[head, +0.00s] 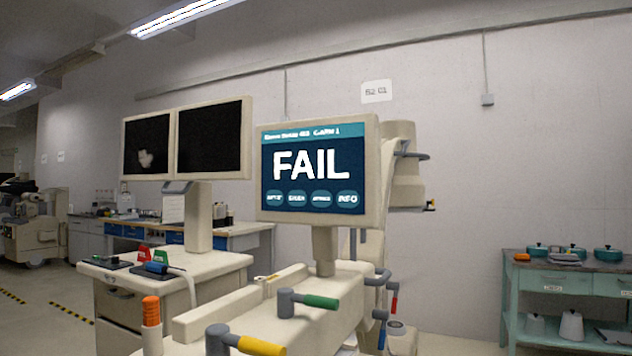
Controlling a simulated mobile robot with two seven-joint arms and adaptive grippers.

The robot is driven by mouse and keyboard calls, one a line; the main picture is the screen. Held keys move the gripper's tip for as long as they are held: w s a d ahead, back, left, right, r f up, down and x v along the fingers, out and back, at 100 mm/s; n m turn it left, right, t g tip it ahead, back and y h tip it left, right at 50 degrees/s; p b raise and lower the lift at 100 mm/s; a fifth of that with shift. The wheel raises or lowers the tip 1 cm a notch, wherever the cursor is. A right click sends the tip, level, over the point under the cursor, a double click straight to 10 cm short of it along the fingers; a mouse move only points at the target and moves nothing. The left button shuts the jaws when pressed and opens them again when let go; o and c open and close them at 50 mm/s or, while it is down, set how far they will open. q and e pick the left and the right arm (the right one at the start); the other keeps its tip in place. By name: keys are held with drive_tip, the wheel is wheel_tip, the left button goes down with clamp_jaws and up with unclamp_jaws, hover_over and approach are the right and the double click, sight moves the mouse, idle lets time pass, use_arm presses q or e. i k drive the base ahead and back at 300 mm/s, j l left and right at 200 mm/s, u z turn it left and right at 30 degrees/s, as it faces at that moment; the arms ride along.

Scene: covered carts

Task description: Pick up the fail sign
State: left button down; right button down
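A screen (317,172) on a post shows the word FAIL in large white letters on dark blue, with several buttons below. A small red sign (143,253) stands on the cart (210,266) at the left, beside a small green sign (160,257). The writing on both small signs is too small to read, so I cannot tell which word each bears. Neither of my grippers is in view.
A blue-handled tool (157,268) and dark pads (107,262) lie near the small signs. A cream machine (255,318) with coloured handles fills the front middle. A teal shelf (575,285) with pots is at the right.

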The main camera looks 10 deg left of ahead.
sight(144, 254)
drive_tip(key=j+u, duration=0.15)
drive_tip(key=j, duration=0.65)
drive_tip(key=j+u, duration=0.1)
drive_tip(key=j, duration=0.7)
drive_tip(key=i+j+u, duration=0.15)
drive_tip(key=j, duration=0.65)
drive_tip(key=j+u, duration=0.1)
drive_tip(key=j, duration=0.65)
drive_tip(key=i, duration=0.05)
